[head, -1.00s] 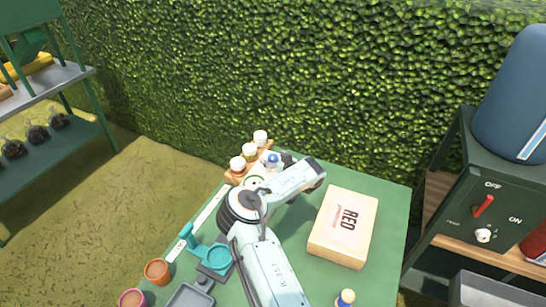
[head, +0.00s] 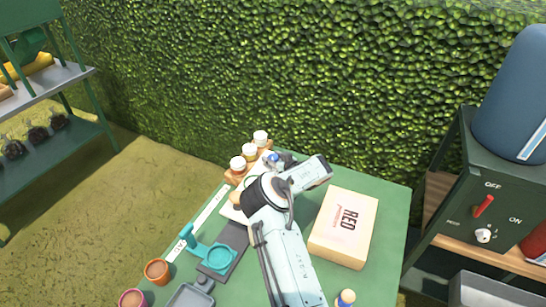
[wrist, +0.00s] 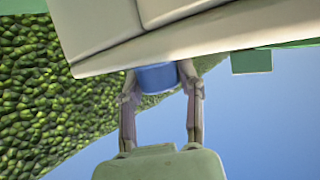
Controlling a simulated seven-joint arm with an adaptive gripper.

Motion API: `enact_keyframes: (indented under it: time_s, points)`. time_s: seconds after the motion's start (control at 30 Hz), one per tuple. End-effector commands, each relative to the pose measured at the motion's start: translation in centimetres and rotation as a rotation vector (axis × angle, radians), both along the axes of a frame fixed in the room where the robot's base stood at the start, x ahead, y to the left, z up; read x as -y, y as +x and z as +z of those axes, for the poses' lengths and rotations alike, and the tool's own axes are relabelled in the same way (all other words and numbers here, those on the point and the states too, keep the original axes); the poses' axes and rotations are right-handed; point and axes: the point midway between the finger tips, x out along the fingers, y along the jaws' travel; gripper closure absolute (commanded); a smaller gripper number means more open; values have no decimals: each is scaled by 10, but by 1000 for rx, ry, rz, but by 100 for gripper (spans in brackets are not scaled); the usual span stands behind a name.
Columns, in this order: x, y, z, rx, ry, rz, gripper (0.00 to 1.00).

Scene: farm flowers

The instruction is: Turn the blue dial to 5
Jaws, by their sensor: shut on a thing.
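In the wrist view, my gripper (wrist: 160,74) has a finger on each side of a blue round piece (wrist: 157,78), which looks like the blue dial. The fingers are shut on it. A large cream body (wrist: 190,38) fills the top of that view, against the blue piece. No numbers or pointer show, so the dial's setting cannot be read. In the head view, a small blue spot (head: 273,157) shows beyond my arm at the table's far end. My arm hides the fingers there.
A cream box marked RED (head: 344,228) lies right of my arm on the green table (head: 388,215). Several white-capped jars (head: 249,151) stand at the far left corner. A teal stand (head: 215,256) and pots (head: 157,271) are at left. A switch panel (head: 490,215) stands at right.

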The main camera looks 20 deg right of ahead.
Motion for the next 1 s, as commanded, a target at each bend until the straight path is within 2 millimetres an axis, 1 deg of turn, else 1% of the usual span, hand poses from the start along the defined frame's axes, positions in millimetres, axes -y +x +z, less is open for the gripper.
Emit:
enact_keyframes:
  time_s: [0.03, 0.2, 0.47, 0.5, 0.57, 0.87, 1.0]
  points:
    - [6, -4, -5, -16, -1, -1, 100]
    - [3, -3, -1, -6, -8, 39, 99]
    - [2, -3, 0, -3, -8, 43, 99]
    - [1, -3, 1, -3, -8, 43, 57]
    - [1, -2, 1, -2, -9, 43, 38]
    - [0, -2, 2, 2, -8, 46, 37]
    - [3, -10, 6, 1, -8, 42, 37]
